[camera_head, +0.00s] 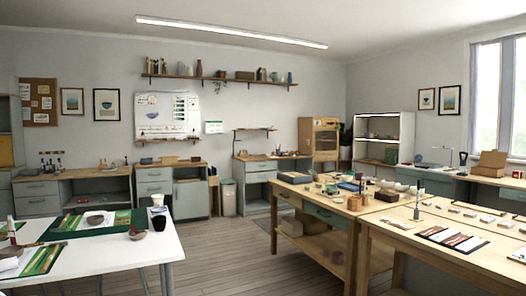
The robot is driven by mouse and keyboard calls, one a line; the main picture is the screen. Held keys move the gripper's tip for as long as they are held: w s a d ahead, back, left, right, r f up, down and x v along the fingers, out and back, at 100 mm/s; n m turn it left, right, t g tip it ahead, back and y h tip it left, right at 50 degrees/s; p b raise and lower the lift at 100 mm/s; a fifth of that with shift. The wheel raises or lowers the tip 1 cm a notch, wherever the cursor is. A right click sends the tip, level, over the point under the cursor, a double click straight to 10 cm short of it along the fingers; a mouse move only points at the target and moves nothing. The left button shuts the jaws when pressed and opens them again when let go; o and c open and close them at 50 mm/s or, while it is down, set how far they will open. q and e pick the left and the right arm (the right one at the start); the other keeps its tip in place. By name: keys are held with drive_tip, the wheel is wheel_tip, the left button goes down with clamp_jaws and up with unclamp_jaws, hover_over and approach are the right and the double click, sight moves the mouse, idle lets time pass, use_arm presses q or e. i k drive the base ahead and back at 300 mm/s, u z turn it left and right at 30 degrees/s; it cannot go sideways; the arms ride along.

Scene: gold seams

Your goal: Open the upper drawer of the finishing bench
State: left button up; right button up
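Several benches have drawers, and I cannot tell which is the finishing bench. One grey drawer unit (154,181) is under the wood-topped bench at the middle of the back wall. Another drawer unit (37,198) is under the back-left bench. A smaller bench (259,177) right of the middle also has drawers. The wooden table (291,186) at centre right has a grey-green drawer front (325,216). The drawers I can make out look shut. Neither of my grippers is in view.
A white table (110,259) with green mats and bowls stands at the front left. A wooden worktable (460,255) fills the front right. Open wooden floor (225,255) lies between them. A bin (228,197) stands near the middle benches.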

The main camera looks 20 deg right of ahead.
sight(266, 165)
drive_tip(key=z, duration=0.5)
drive_tip(key=i, duration=7.15)
drive_tip(key=u, duration=0.05)
drive_tip(key=i, duration=3.3)
drive_tip(key=z, duration=2.75)
drive_tip(key=i, duration=0.8)
